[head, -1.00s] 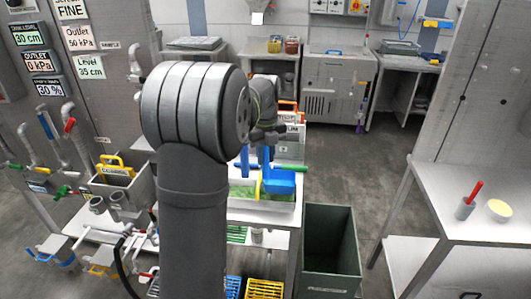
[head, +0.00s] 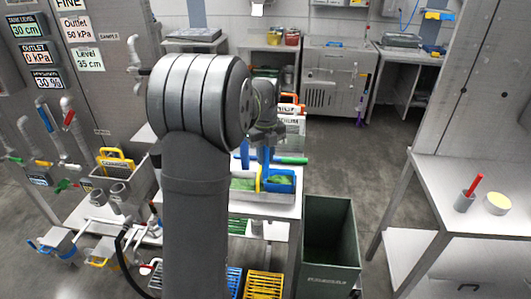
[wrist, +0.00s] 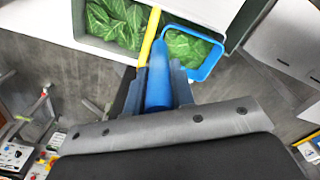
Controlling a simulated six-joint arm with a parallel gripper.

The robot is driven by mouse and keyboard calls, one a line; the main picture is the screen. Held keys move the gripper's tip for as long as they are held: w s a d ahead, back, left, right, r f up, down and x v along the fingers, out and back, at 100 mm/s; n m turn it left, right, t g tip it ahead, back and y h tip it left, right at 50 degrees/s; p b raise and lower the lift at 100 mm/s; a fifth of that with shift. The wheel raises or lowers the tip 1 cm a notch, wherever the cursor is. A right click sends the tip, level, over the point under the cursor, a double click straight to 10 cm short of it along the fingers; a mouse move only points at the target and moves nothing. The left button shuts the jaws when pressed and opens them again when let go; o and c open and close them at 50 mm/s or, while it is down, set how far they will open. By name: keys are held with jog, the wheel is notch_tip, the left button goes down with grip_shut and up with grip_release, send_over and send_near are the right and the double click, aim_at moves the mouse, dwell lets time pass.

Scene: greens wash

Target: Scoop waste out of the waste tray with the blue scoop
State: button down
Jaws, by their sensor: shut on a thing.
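My gripper (wrist: 157,88) is shut on the upright handle of the blue scoop (wrist: 203,72). It also shows in the head view (head: 264,140), above the scoop (head: 282,186). The scoop's pan is at the right end of the pale waste tray (head: 262,208), which stands on a bench. Green leaves fill the tray on the left of the wrist view (wrist: 115,22), and leaves show within the scoop's blue rim (wrist: 185,46). I cannot tell whether these rest in the pan. A yellow bar (wrist: 150,35) stands just left of the scoop.
A tall dark green bin (head: 330,245) stands right of the bench. A green bar (head: 292,160) lies behind the tray. A side table (head: 480,220) is at the far right. Blue and yellow crates (head: 264,285) are below. Floor between bin and side table is clear.

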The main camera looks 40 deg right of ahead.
aim_at(266, 162)
jog(key=shift+f, duration=1.65)
jog(key=shift+r, duration=0.1)
jog(key=shift+r, duration=7.9)
jog(key=shift+a, duration=0.1)
